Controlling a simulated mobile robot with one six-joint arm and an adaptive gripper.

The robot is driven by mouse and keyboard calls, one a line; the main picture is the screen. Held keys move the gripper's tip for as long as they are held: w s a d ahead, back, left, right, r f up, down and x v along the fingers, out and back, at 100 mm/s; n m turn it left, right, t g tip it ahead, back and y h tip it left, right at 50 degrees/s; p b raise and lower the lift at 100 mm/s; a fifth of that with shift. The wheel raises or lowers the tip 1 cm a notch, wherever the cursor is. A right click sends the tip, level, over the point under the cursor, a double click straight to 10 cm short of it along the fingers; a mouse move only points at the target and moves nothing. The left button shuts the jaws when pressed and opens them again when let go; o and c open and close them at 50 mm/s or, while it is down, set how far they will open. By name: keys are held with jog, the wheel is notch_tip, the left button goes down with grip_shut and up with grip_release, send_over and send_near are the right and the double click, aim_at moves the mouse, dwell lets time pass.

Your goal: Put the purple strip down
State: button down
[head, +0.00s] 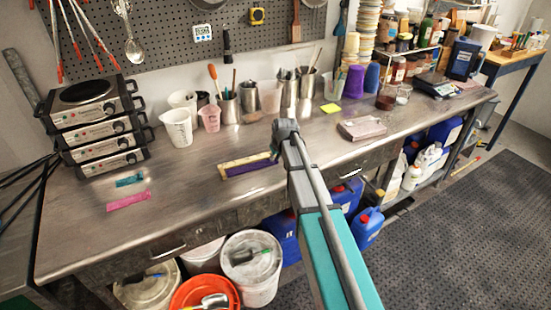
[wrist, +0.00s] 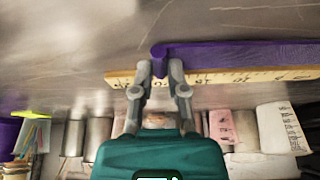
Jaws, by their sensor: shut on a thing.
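The purple strip (head: 249,172) is long and narrow and runs along the front side of a pale wooden ruler (head: 232,166) on the steel bench. In the wrist view the purple strip (wrist: 240,55) lies along the edge of the marked ruler (wrist: 250,76). My gripper (wrist: 159,68) is shut on the strip's left end in that view, with a small purple part showing between the fingertips. In the head view my arm hides the fingertips. I cannot tell whether the strip touches the bench or hangs slightly above it.
A teal strip (head: 130,180) and a pink strip (head: 128,201) lie on the bench at left, near stacked hot plates (head: 103,135). Cups and metal containers line the back. A grey-pink box (head: 361,129) sits to the right. Bare bench (head: 185,185) lies between the strips and ruler.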

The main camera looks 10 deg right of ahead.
jog(key=c, duration=1.1)
grip_release()
jog(key=shift+f, duration=0.1)
jog(key=o, duration=0.4)
jog(key=shift+o, duration=0.2)
jog(key=p+v, duration=1.1)
jog(key=v, duration=0.1)
jog(key=s+a+f+m+g+h, duration=0.1)
jog(key=s+g, duration=0.3)
jog(key=s, duration=2)
jog(key=shift+s+a+m, duration=0.25)
jog(key=shift+a+m, duration=0.15)
jog(key=shift+m, duration=0.2)
